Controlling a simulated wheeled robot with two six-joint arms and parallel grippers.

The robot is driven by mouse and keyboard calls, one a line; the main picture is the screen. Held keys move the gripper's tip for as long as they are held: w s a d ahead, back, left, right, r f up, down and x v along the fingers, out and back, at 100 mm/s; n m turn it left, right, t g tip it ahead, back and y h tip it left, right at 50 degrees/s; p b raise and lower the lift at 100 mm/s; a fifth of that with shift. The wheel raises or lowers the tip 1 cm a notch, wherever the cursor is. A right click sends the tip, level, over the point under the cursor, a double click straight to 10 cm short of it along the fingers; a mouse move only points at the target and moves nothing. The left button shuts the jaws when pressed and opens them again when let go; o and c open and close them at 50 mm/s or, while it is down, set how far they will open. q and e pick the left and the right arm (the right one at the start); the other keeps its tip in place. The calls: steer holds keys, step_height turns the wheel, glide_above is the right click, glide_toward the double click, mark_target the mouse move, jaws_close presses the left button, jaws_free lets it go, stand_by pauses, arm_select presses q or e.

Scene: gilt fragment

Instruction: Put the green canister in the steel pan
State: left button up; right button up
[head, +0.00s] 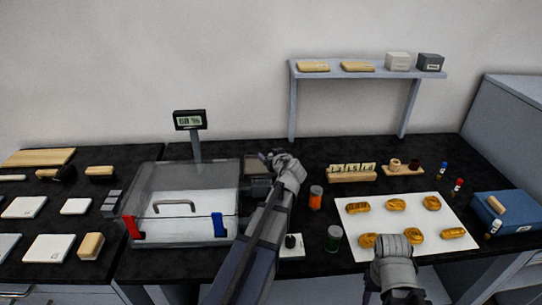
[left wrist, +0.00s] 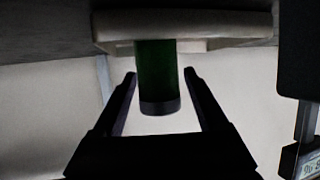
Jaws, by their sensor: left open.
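In the left wrist view, which is upside down, a green canister (left wrist: 157,75) with a dark end stands upright against a pale flat pan (left wrist: 235,24), apparently the steel pan. The canister is between the two spread fingers of my left gripper (left wrist: 160,92), with gaps on both sides. In the head view my left gripper (head: 268,162) is beside the display stand, and my arm hides the canister there. Another green jar (head: 334,240) with a pale top stands on the black worktop. My right arm's end (head: 394,250) is at the white board's front edge; its fingers are hidden.
A clear box (head: 180,190) with red and blue clips stands left of my left arm. An orange jar (head: 316,197) is to the right. A white board (head: 400,215) carries several pastries. A shelf (head: 365,72) rises behind, and a display (head: 189,120) stands on a post.

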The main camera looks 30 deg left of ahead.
arm_select(q)
steer(key=p+v, duration=0.4)
steer(key=v, duration=0.8)
steer(key=shift+r, duration=0.1)
